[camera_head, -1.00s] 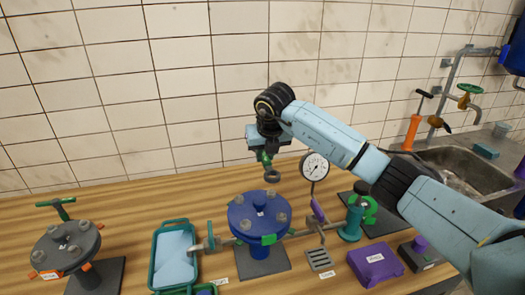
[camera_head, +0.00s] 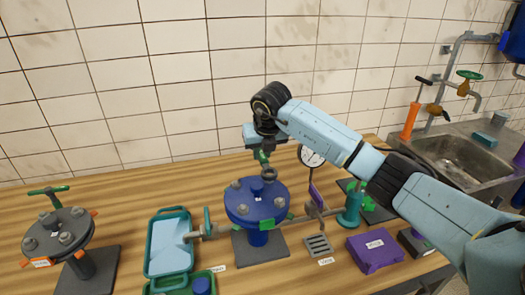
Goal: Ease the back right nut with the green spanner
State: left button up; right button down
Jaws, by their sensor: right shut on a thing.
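My right gripper (camera_head: 263,152) is shut on the green spanner (camera_head: 262,158), above the back right of the blue flange (camera_head: 256,212). The spanner's dark ring end (camera_head: 269,173) points down towards the flange's back right rim. The back right nut is hidden or hard to make out around the ring; I cannot tell whether they touch. Other nuts show on the flange: back left (camera_head: 236,184), front left (camera_head: 242,209) and front right (camera_head: 279,201). A blue post (camera_head: 257,184) stands at its centre. My left gripper is not in view.
A pressure gauge (camera_head: 311,155) stands close right of the spanner. A grey flange (camera_head: 57,232) is at left, an open green case (camera_head: 168,250) nearer the middle. A purple box (camera_head: 375,251) and drain grate (camera_head: 318,245) lie at front right. A sink (camera_head: 455,155) is far right.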

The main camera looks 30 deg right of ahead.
aim_at(244, 179)
jog(key=shift+f+b, duration=0.4)
jog(key=shift+f, duration=0.3)
jog(key=shift+f, duration=0.1)
jog(key=shift+w+a+n, duration=0.1)
jog(key=shift+a+n, duration=0.25)
jog(key=shift+n, duration=0.25)
jog(key=s+a+n+y, duration=0.1)
jog(key=a+n, duration=0.1)
jog(key=n, duration=0.2)
jog(key=s+a+n+g+y+b, duration=0.1)
jog(key=a+n+y, duration=0.1)
jog(key=n, duration=0.2)
jog(key=s+a+n+y+b, duration=0.1)
jog(key=a+n, duration=0.1)
jog(key=n, duration=0.2)
jog(key=shift+a+f+g+y, duration=0.1)
jog(key=shift+a+g+y, duration=0.2)
jog(key=shift+y, duration=0.1)
jog(key=shift+w+d, duration=0.1)
